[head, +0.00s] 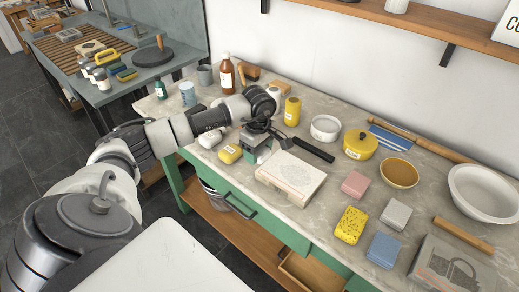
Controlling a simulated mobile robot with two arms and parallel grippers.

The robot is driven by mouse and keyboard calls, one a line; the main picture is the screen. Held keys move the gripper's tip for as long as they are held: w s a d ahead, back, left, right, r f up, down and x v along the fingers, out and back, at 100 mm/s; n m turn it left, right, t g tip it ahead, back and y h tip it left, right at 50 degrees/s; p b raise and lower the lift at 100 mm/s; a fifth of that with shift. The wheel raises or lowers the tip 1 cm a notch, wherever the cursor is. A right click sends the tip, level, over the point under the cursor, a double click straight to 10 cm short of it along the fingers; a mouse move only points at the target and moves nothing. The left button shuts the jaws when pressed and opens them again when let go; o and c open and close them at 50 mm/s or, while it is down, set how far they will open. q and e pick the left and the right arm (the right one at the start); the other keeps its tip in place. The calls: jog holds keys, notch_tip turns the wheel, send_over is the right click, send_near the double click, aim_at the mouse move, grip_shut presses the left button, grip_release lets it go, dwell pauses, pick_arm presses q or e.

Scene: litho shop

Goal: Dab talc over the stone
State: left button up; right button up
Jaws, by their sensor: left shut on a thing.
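A pale litho stone (278,184) with a grey drawing on its top lies flat on the bench, near its front edge. My left gripper (257,140) is just left of this stone, shut on a small block with green and pale parts (262,155). The gripper partly hides the block, and I cannot tell whether it touches the bench. A second stone (425,262) with a dark drawing lies at the lower right. No talc is clearly recognisable; a yellow bottle (292,112) with a label stands behind the gripper. My right gripper is not in view.
Around the stone stand a yellow pot (360,146), a white dish (325,127), a brown-filled bowl (399,173) and several sponges, one yellow (351,225). A black-handled tool (313,149) lies behind the stone. Bottles and cups crowd the left. A shelf (440,30) overhangs the back.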

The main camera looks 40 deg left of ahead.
pick_arm(q)
jog(key=shift+a+r+p, duration=0.2)
jog(key=shift+r+p, duration=0.2)
jog(key=shift+r, duration=0.5)
jog(key=shift+d+r+p, duration=0.1)
jog(key=shift+r+p, duration=0.25)
jog(key=shift+r, duration=0.3)
